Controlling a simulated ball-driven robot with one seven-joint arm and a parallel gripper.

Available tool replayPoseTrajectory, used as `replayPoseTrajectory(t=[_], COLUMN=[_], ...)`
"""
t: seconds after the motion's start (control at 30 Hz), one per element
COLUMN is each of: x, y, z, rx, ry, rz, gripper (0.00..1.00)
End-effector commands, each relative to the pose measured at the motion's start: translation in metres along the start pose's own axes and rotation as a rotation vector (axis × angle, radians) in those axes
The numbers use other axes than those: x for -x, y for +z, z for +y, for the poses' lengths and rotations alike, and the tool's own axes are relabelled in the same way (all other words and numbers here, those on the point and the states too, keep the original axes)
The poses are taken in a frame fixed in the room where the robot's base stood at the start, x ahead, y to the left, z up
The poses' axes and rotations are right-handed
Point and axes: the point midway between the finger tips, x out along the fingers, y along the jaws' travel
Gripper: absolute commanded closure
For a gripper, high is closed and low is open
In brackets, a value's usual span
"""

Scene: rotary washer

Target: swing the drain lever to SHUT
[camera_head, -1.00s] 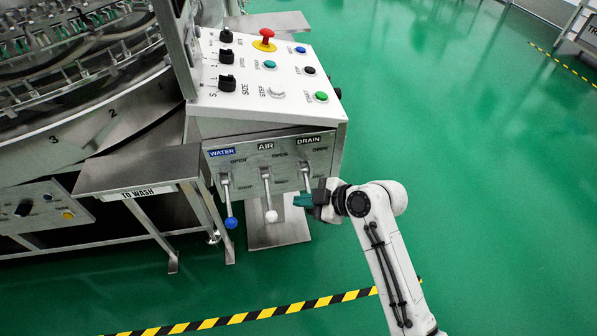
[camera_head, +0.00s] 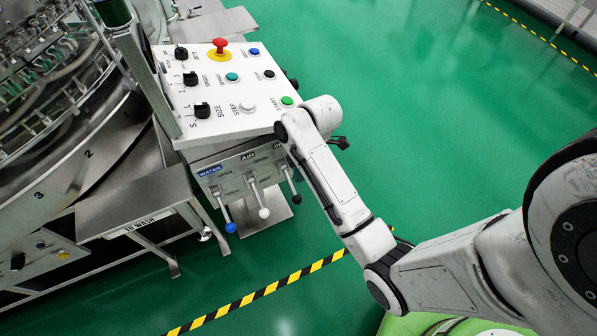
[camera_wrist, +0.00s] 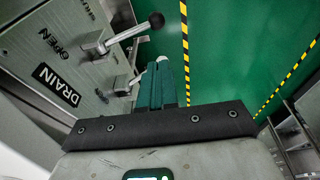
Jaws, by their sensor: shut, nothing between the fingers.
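The drain lever (camera_head: 291,184) has a grey shaft and a black ball end. In the head view it slants downward from the panel, roughly parallel to its neighbours. In the wrist view the lever (camera_wrist: 128,33) stands out from the panel beside the OPEN mark, with the DRAIN label (camera_wrist: 60,85) nearby. My gripper (camera_wrist: 160,68) has teal fingers, shut and empty. They are beside the drain lever, with a visible gap to its shaft and ball in the wrist view. In the head view my arm hides the fingers and part of the DRAIN label.
The air lever (camera_head: 258,198) with a white ball and the water lever (camera_head: 225,212) with a blue ball stand to the left. The sloped button console (camera_head: 225,90) overhangs the lever panel. A steel table (camera_head: 140,205) is further left. Green floor is open at right.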

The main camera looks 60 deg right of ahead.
Motion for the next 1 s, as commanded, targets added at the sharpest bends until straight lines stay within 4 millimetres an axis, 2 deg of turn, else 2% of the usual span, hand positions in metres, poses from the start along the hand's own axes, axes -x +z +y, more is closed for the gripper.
replayPoseTrajectory(t=[0.03, 0.3, 0.5, 0.7, 1.0], x=[-0.013, -0.066, -0.095, -0.107, -0.109], y=[0.000, 0.000, 0.009, 0.014, 0.015], z=[-0.001, -0.001, 0.000, 0.002, 0.001], rx=[0.000, 0.000, -0.002, -0.001, 0.000], ry=[-0.003, -0.003, 0.000, 0.002, 0.002], rz=[0.000, 0.001, 0.001, 0.001, 0.001], gripper=[1.00, 1.00, 1.00, 1.00, 1.00])
